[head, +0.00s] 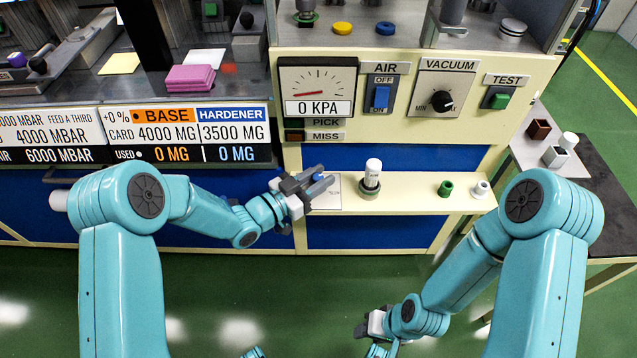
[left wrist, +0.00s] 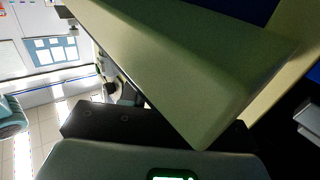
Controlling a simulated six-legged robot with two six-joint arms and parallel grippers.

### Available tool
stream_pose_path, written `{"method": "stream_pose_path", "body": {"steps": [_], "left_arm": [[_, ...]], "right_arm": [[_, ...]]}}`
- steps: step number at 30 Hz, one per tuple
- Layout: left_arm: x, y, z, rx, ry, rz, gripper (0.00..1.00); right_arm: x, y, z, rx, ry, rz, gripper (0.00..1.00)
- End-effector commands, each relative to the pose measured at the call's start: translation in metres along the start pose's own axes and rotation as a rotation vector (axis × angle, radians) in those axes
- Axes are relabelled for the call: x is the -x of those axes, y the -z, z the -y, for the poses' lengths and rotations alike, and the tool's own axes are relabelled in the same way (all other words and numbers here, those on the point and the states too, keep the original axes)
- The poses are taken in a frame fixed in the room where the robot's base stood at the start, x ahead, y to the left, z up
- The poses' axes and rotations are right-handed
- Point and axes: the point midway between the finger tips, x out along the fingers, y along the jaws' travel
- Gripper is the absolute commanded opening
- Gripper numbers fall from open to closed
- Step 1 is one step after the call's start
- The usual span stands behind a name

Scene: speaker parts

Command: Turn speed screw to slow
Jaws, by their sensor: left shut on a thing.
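No part labelled as a speed screw can be made out in either view. My left gripper (head: 318,184) is over the cream shelf (head: 415,203), at a pale plate (head: 327,204) left of the white-capped cylinder (head: 372,166). It is shut on a small blue thing (head: 319,177), mostly hidden between its dark fingers. In the left wrist view a dark gripper part (left wrist: 105,122) lies against a large pale bar that fills the middle; the held thing is not clear there. My right gripper (head: 362,329) hangs low over the green floor, empty-looking and away from the shelf; its jaw gap is unclear.
Above the shelf are a 0 KPA gauge (head: 317,88), a blue AIR switch (head: 381,96), a VACUUM knob (head: 442,101) and a green TEST button (head: 498,101). Green (head: 445,188) and white (head: 481,189) rings sit at the shelf's right. A side table (head: 590,158) stands right.

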Motion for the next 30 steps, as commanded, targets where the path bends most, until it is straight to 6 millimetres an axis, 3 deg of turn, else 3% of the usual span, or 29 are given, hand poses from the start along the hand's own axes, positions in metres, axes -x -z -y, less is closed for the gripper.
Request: {"method": "stream_pose_path", "body": {"steps": [3,15,30], "left_arm": [[0.001,-0.005,0.002,-0.003,-0.097,0.0,0.01],[0.0,-0.003,0.002,-0.001,-0.411,0.001,0.01],[0.001,-0.001,0.0,0.002,-0.58,0.0,0.01]], "right_arm": [[-0.015,0.0,-0.005,0.0,0.0,0.0,0.43],[-0.029,0.001,-0.011,0.0,0.0,0.0,0.43],[-0.036,0.001,-0.013,0.0,0.0,0.0,0.43]]}}
